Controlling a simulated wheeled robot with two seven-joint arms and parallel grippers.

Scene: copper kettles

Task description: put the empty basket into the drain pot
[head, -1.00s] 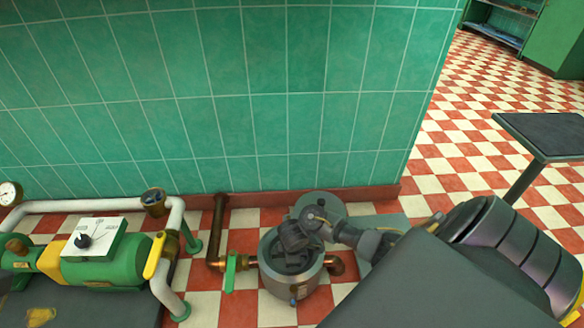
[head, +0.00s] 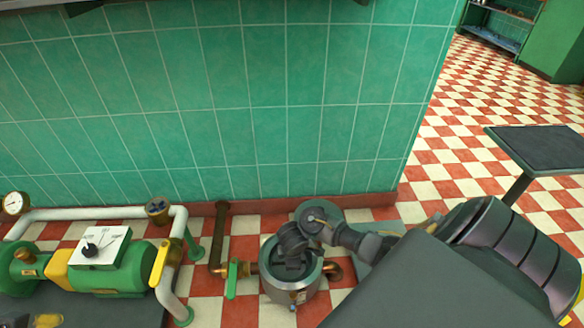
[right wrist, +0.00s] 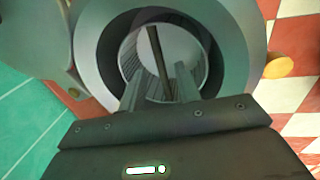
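The drain pot (head: 289,294) is a round grey metal vessel on the floor against the green wall, with copper pipes at its sides. In the right wrist view its pale wide rim (right wrist: 88,45) surrounds the basket (right wrist: 205,62), a ribbed cylinder seated inside the pot's mouth. A dark bar (right wrist: 155,48), seemingly the basket's handle, crosses above it. My right gripper (right wrist: 160,82) points down into the pot; its two fingers stand apart on either side of the bar, with gaps visible. In the head view my wrist hides most of the pot's inside.
A round grey-green lid (head: 335,215) stands open behind the pot. A green-handled valve (head: 232,279) is at its left. A green pump (head: 120,268) with white pipes stands further left. A dark-topped table (head: 540,150) is at right, with open checkered floor beyond.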

